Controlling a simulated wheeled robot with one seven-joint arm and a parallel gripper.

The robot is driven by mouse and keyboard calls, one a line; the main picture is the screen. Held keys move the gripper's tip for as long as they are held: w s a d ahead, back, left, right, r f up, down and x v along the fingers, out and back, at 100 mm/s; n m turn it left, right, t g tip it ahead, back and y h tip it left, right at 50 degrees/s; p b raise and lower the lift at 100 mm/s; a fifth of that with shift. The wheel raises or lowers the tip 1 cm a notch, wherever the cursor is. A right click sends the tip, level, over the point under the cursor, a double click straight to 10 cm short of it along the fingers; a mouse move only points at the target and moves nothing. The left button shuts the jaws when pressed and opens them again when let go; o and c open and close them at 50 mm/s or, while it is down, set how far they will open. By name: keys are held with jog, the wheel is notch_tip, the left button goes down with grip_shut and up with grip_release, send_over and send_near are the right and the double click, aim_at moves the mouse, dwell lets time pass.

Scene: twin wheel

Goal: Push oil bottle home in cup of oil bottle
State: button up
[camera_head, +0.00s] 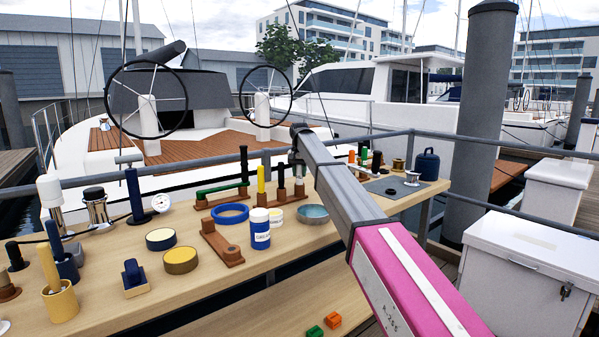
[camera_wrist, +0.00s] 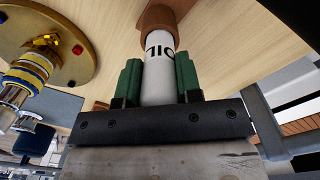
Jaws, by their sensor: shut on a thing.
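In the wrist view, the white oil bottle (camera_wrist: 158,78), with dark "OIL" lettering, stands between the two green-padded fingers of my gripper (camera_wrist: 158,80). The fingers are shut on its sides. The bottle's far end meets a brown cup (camera_wrist: 158,17) at the top of the picture. The white body seems to enter the cup's mouth, but I cannot tell how deep it sits. In the head view my grey and pink arm reaches over the bench to its far side.
The wooden bench (camera_head: 330,237) is crowded. A grease jar (camera_head: 260,237), a blue ring (camera_head: 230,213), a grey bowl (camera_head: 313,213) and a brown rack (camera_head: 222,243) lie left of my arm. A brass disc (camera_wrist: 85,22) with stacked parts is left in the wrist view. A rail runs behind.

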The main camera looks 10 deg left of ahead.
jog(key=shift+f, duration=0.15)
jog(key=o, duration=1)
jog(key=shift+o, duration=0.2)
notch_tip(320, 180, up, 11)
jog(key=shift+f, duration=0.1)
